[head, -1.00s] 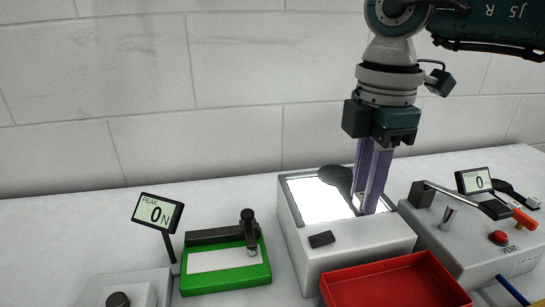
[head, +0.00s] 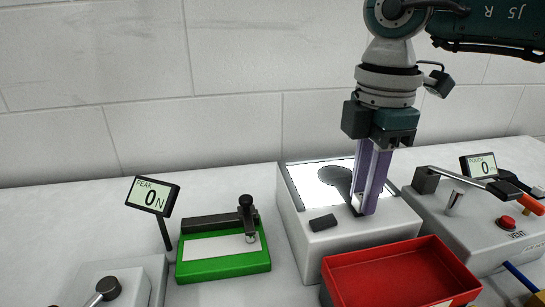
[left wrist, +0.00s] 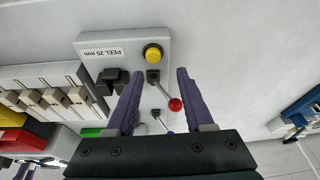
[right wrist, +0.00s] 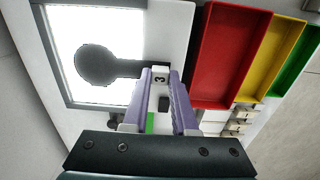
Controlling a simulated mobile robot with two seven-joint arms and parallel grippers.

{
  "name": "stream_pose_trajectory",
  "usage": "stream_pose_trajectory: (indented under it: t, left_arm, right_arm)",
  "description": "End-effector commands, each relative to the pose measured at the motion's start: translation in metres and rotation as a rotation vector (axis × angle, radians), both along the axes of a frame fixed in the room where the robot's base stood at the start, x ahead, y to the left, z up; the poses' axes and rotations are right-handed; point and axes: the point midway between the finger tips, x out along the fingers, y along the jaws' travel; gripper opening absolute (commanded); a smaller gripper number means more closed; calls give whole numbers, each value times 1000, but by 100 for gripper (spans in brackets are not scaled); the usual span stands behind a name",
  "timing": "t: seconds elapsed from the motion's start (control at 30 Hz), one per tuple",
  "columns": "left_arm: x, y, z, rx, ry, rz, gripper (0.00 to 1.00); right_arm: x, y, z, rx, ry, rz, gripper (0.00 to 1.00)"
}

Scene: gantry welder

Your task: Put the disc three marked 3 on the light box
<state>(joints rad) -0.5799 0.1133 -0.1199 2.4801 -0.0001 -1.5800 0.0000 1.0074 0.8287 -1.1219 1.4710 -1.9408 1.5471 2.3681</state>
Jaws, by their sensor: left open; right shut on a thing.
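The disc three (head: 336,177) is a flat dark round disc on a dark stem. Its white tab marked 3 (right wrist: 160,74) shows between my right fingertips in the right wrist view. My right gripper (head: 360,208) points down, shut on the tab. The disc is over the lit white panel of the light box (head: 350,236) and shows as a dark shape against it in the right wrist view (right wrist: 98,65). I cannot tell whether it touches the panel. My left gripper (left wrist: 158,75) is open and empty above a grey unit, outside the head view.
A red tray (head: 400,275) stands close in front of the light box. A green-based stand (head: 225,264) and a "PEAK 0 N" display (head: 152,195) are to its left. A grey unit with levers and a red button (head: 507,222) is to its right. The peel unit (left wrist: 125,55) lies below my left gripper.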

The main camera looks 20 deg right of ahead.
Motion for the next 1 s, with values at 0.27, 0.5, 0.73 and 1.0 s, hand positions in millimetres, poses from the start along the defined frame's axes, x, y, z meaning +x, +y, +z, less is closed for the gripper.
stream_pose_trajectory:
  t: [0.27, 0.5, 0.73, 1.0]
  left_arm:
    - [0, 0, -5, 0, 0, -1, 52]
    - [0, 1, -5, 6, 0, -4, 52]
    - [0, 3, -5, 11, 0, -7, 52]
    - [0, 3, -4, 11, 0, -7, 52]
  right_arm:
    - [0, 0, -7, 0, 0, 0, 0]
    - [0, 0, -7, 0, 0, 0, 45]
    - [0, 0, -7, 0, 0, 0, 61]
    - [1, 0, 2, 1, -2, 0, 61]
